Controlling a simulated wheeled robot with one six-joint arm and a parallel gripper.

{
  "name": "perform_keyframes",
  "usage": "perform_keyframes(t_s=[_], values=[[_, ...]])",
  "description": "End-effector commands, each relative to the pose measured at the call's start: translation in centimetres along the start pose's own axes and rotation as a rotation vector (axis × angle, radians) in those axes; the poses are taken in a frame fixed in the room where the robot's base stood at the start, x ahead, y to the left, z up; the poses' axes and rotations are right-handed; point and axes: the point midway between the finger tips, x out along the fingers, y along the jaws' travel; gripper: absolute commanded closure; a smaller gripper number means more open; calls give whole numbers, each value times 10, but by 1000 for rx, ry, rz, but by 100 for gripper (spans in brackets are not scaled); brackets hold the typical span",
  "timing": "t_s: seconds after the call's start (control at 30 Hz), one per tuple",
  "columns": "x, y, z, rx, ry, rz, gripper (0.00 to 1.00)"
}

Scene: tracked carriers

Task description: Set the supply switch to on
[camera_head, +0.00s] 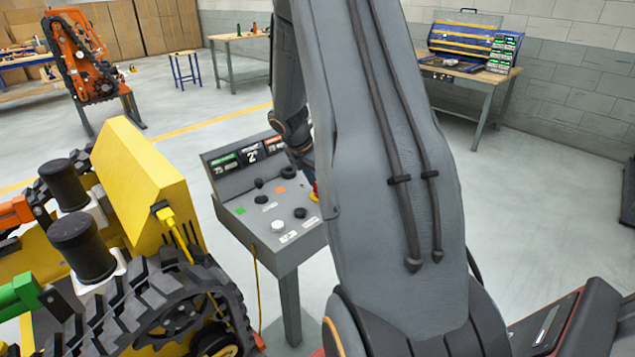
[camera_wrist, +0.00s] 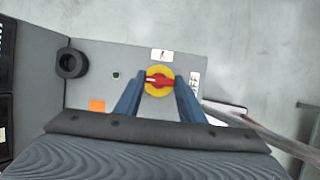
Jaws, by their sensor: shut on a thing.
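The supply switch (camera_wrist: 159,80) is a red rotary knob on a round yellow plate on the grey console panel. In the wrist view its red handle lies roughly across the picture, with a white label above it. My gripper (camera_wrist: 159,88) has its two blue fingers on either side of the red knob and is shut on it. In the head view the red and yellow switch (camera_head: 315,194) shows only partly at the console's right edge.
The grey console (camera_head: 262,220) stands on a post and carries several knobs, buttons and small displays. A yellow tracked carrier (camera_head: 140,185) with black rubber tracks stands close on its left. A workbench (camera_head: 470,75) is at the back right. Floor behind the console is clear.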

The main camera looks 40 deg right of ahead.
Motion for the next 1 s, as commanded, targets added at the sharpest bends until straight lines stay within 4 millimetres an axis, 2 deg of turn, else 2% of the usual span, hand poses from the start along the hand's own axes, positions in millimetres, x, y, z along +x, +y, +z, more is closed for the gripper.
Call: perform_keyframes(t_s=[0.37, 1.0], values=[[0, 1, 0, 98, 0, -42, 86], [1, 6, 2, 629, 0, -261, 86]])
